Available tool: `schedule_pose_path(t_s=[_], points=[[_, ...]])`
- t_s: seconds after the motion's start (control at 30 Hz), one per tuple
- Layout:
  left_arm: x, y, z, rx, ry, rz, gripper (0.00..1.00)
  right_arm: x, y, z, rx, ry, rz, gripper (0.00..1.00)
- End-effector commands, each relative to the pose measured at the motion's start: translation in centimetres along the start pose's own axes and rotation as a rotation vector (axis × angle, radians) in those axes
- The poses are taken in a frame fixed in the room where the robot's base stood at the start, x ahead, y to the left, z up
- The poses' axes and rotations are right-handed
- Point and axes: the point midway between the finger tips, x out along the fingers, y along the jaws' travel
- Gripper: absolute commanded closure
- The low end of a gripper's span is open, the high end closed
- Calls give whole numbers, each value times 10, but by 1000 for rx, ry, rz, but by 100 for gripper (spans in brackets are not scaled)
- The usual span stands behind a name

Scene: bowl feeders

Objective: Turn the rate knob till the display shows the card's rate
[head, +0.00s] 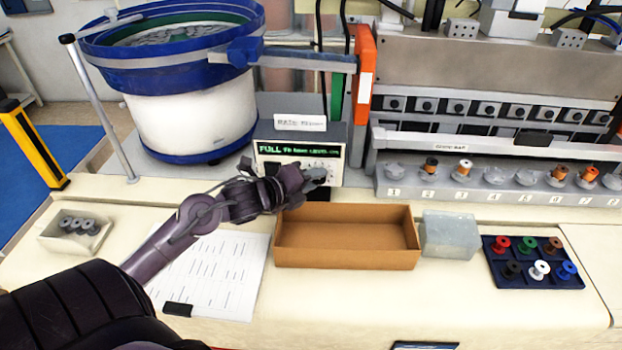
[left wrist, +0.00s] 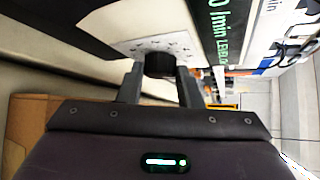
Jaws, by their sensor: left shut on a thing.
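My left gripper (head: 318,178) is at the box's front panel. The left wrist view shows its two fingers (left wrist: 159,88) either side of the black rate knob (left wrist: 160,64), shut on it. My right gripper is out of view.
An open cardboard box (head: 346,262) lies just below my left gripper. A translucent block (head: 449,236) and a dark spool tray (head: 533,284) are to the right. A printed sheet (head: 235,285) and a small parts bin (head: 75,247) are left. The blue-rimmed bowl feeder (head: 190,122) stands behind.

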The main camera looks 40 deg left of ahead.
Motion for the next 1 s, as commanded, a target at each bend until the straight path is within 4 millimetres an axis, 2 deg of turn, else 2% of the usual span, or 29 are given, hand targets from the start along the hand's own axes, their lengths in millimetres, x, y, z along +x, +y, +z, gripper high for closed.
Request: schedule_pose_path(t_s=[0.17,0.47,0.5,0.63,1.0], points=[[0,-2,-1,73,4,72,91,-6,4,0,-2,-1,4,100],[0,-1,-1,79,3,80,91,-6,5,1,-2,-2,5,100],[0,-1,-1,79,3,80,64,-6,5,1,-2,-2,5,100],[0,-1,-1,78,2,80,47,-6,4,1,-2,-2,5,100],[-4,-1,-1,78,2,78,46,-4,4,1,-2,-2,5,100]])
